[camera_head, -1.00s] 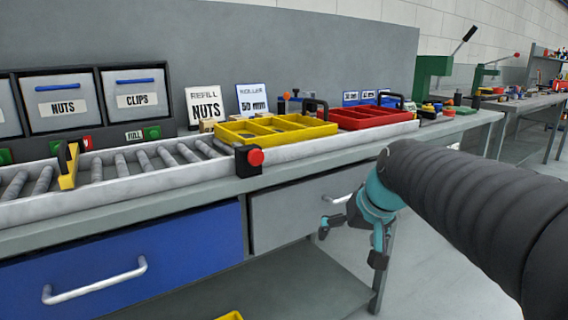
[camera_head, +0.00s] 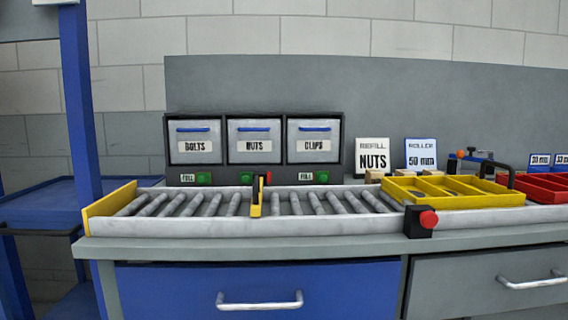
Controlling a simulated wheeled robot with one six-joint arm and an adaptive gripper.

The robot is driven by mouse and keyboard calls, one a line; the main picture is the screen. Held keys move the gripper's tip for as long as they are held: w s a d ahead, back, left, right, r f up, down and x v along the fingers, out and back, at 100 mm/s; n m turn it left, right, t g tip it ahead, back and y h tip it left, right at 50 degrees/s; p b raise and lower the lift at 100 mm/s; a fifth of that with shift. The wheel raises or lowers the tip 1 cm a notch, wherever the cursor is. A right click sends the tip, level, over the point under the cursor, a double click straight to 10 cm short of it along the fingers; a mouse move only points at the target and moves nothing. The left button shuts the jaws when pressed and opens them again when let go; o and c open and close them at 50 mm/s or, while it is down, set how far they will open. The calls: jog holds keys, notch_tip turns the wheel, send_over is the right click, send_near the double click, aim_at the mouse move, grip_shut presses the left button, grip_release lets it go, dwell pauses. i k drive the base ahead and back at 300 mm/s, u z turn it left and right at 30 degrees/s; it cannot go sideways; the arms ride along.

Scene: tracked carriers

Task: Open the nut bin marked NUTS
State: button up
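The nut bin marked NUTS (camera_head: 257,143) is the middle of three grey bins in a black rack at the back of the bench. Its front is shut and has a blue bar handle (camera_head: 255,129) near the top. The BOLTS bin (camera_head: 196,143) is on its left and the CLIPS bin (camera_head: 314,143) on its right, both also shut. Below the NUTS bin are a green block and a small red one, partly behind a yellow stop. My gripper does not show in the present view.
A roller conveyor (camera_head: 230,228) with an upright yellow stop (camera_head: 257,197) runs in front of the bins. A yellow tray (camera_head: 455,203) sits at its right, near a red button (camera_head: 428,219). A blue drawer (camera_head: 170,290) is below. A blue post (camera_head: 80,100) stands left.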

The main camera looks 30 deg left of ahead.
aim_at(264, 147)
jog(key=u, duration=2.6)
jog(key=k, duration=0.65)
jog(key=z, duration=1.05)
jog(key=i, duration=0.45)
jog(key=u, duration=0.05)
